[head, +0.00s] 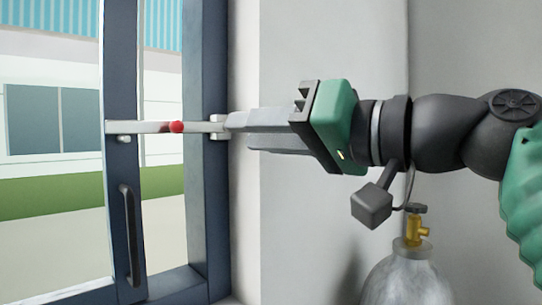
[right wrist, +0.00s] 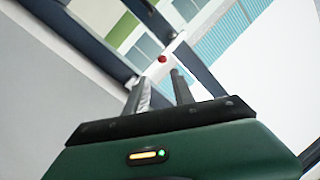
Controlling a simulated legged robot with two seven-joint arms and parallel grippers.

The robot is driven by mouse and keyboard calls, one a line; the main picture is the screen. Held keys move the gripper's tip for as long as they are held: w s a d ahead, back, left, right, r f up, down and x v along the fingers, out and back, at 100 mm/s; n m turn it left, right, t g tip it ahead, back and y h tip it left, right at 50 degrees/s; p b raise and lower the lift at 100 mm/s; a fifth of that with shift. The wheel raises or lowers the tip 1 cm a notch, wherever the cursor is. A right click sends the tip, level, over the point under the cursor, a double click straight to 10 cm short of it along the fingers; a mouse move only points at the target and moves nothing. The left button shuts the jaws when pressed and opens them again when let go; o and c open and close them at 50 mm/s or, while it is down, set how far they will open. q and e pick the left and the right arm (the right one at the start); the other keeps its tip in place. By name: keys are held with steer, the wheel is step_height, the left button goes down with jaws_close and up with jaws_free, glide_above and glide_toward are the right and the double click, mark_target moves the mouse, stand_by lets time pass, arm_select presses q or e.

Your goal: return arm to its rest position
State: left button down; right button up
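My right gripper (head: 240,131) reaches in from the right in the head view, fingers pointing left toward a door frame. In the right wrist view its two fingers (right wrist: 160,88) stand apart with a gap between them, and I see nothing held. A pale bar (head: 152,127) with a red ball (head: 176,127) spans the door opening just beyond the fingertips. The red ball also shows ahead of the fingers in the right wrist view (right wrist: 162,59). I cannot tell whether a finger touches the bar's near end. My left gripper is not in view.
A dark blue door (head: 122,170) with a dark handle (head: 131,235) stands ajar at the left, beside its frame post (head: 206,190). A grey wall (head: 330,60) lies behind my right arm. A gas cylinder with a brass valve (head: 414,232) stands below the arm.

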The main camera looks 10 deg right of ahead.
steer(key=shift+v, duration=1.15)
steer(key=w+d+f+m+h, duration=0.2)
steer(key=w+f, duration=0.3)
steer(key=f, duration=0.4)
steer(key=w+d+f+m+g+h, duration=0.1)
steer(key=w+d+f+m+h, duration=0.2)
steer(key=f, duration=0.6)
steer(key=w+d+f+m+h, duration=0.1)
steer(key=w+d+f+h, duration=0.1)
steer(key=w+f, duration=0.55)
steer(key=s+d+f+g+h, duration=0.2)
steer(key=d+f+h, duration=0.1)
steer(key=f, duration=1.4)
steer(key=s+d+f+n+g+h, duration=0.1)
steer(key=s+d+f+g, duration=0.1)
steer(key=s+f, duration=0.9)
steer(key=s+d+f+n+g+h, duration=0.1)
steer(key=s+d+f+g+h, duration=0.1)
steer(key=s+f, duration=0.9)
step_height(320, 180, down, 8)
steer(key=shift+d+r+n+g+h, duration=0.25)
steer(key=shift+d+g, duration=0.2)
steer(key=shift+g, duration=0.65)
